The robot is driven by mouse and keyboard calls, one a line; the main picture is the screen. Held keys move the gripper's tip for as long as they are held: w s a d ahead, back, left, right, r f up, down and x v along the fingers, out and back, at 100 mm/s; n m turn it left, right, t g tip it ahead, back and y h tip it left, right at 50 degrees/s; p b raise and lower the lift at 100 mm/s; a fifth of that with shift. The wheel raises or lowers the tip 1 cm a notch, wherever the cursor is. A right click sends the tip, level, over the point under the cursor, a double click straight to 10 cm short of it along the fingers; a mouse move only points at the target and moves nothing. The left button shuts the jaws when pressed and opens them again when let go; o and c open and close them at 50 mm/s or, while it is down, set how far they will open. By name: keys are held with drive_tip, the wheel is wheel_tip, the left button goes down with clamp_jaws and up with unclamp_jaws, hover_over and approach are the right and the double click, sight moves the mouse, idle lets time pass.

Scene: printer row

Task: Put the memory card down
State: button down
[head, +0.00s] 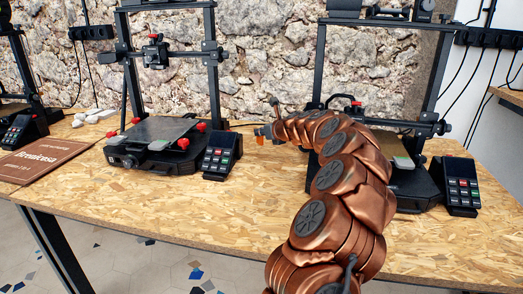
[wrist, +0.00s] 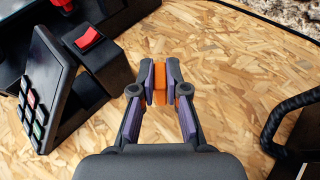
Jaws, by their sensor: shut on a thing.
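My gripper (head: 265,131) is over the wood-chip table (head: 150,215), between the two nearer printers. In the wrist view, my gripper (wrist: 160,84) is shut on a small orange piece, which I take as the memory card (wrist: 160,80). The card stands edge-on between the purple finger pads, so its faces are mostly hidden. In the head view, a small orange patch shows at the fingertips. Bare table lies behind the card in the wrist view. I cannot tell how far the card is above the table.
A printer (head: 150,143) with a keypad unit (head: 221,155) stands left of my gripper. The keypad also shows in the wrist view (wrist: 42,88). Another printer (head: 418,187) and keypad (head: 461,185) stand right, partly behind my arm. A brown booklet (head: 42,160) lies far left. The front table is clear.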

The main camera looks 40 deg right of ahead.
sight(262, 144)
drive_tip(key=shift+f+b, duration=0.8)
drive_tip(key=shift+f, duration=1.8)
drive_tip(key=shift+f, duration=0.1)
drive_tip(key=c, duration=1.2)
unclamp_jaws()
drive_tip(key=shift+s+a+r, duration=0.1)
drive_tip(key=shift+s+r, duration=0.15)
drive_tip(key=shift+s, duration=0.05)
drive_tip(key=shift+p+v, duration=1.2)
drive_tip(key=shift+v, duration=4.45)
drive_tip(key=shift+a, duration=0.15)
